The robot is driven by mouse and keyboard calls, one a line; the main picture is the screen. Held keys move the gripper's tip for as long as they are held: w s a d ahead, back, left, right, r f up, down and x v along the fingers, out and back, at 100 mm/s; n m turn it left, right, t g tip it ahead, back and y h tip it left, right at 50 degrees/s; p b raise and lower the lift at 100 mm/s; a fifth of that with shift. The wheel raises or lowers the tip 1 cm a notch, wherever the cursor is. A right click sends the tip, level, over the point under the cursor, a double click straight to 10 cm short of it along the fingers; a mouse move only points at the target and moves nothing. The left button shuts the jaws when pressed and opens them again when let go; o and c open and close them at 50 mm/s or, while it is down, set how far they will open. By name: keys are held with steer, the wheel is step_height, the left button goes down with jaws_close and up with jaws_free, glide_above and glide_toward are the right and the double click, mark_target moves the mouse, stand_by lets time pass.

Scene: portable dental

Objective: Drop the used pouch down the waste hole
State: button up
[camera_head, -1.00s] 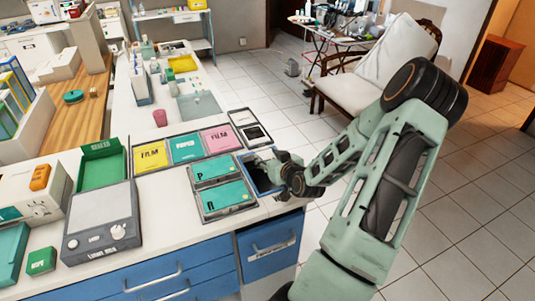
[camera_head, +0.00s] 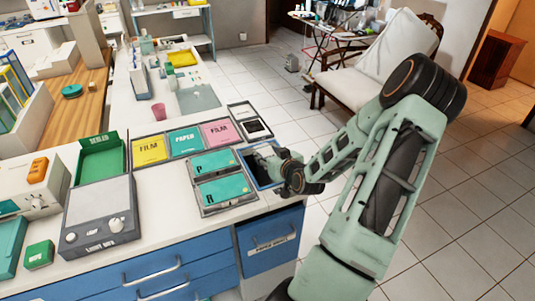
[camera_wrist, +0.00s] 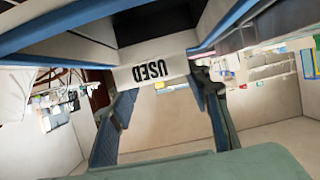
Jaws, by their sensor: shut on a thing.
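The waste hole (camera_head: 249,160) is a dark square opening with a blue rim at the right end of the white counter. My gripper (camera_head: 279,158) is at its right side, over the opening in the picture; the fingertips are small and dark there. In the wrist view my gripper (camera_wrist: 160,82) has its two fingers on either side of a pale piece with upside-down "USED" lettering, the used pouch (camera_wrist: 150,72). It is held at the fingertips. Dark, blue-edged surfaces fill the top of that view, close to the pouch. The pouch cannot be made out in the head view.
Teal pouches (camera_head: 222,190) lie in grey trays just left of the hole. A blue bin front (camera_head: 270,250) is below the hole. Floor to the right is open.

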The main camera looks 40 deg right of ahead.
steer(key=o, duration=0.9)
steer(key=shift+s, duration=0.1)
steer(key=v, duration=1.1)
steer(key=shift+s+a+r, duration=0.15)
steer(key=shift+s, duration=0.25)
